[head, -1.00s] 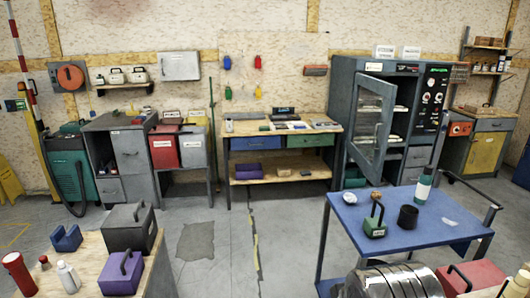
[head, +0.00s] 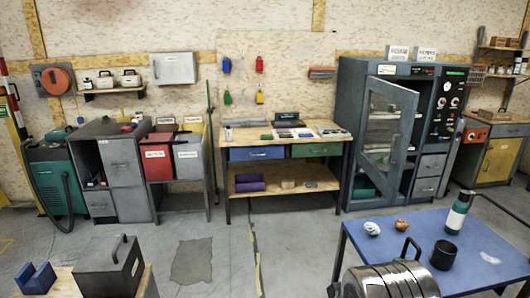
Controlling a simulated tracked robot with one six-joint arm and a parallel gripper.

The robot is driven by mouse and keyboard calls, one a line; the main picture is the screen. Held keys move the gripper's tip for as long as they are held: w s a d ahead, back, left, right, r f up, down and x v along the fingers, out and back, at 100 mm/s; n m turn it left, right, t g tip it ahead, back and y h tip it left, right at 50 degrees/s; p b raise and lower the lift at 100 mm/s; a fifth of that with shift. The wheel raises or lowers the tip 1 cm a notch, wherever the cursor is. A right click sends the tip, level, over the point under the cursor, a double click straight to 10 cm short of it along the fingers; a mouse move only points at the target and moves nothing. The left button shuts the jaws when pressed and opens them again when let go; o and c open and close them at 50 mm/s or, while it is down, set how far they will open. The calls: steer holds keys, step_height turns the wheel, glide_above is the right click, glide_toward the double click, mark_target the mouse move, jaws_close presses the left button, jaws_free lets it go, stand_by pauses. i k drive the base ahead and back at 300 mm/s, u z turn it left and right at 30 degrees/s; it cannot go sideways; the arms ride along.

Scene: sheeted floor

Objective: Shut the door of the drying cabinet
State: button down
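The drying cabinet seems to be the tall grey-blue cabinet (head: 350,80) against the back wall, right of the workbench. Its framed glass door (head: 384,140) stands open, swung out toward me. The hinge side looks to be the left, with the free edge at the right. Shelves with pale items show past that edge. My gripper is not in view.
A blue-topped table (head: 485,257) with a bottle (head: 458,212) and black cup (head: 443,254) stands at the front right. A wooden table (head: 148,283) with a grey box (head: 109,266) is at the front left. Between them the floor (head: 225,235) is open toward the workbench (head: 283,170).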

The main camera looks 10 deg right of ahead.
mark_target(389, 187)
steer(key=i, duration=3.7)
steer(key=z, duration=1.6)
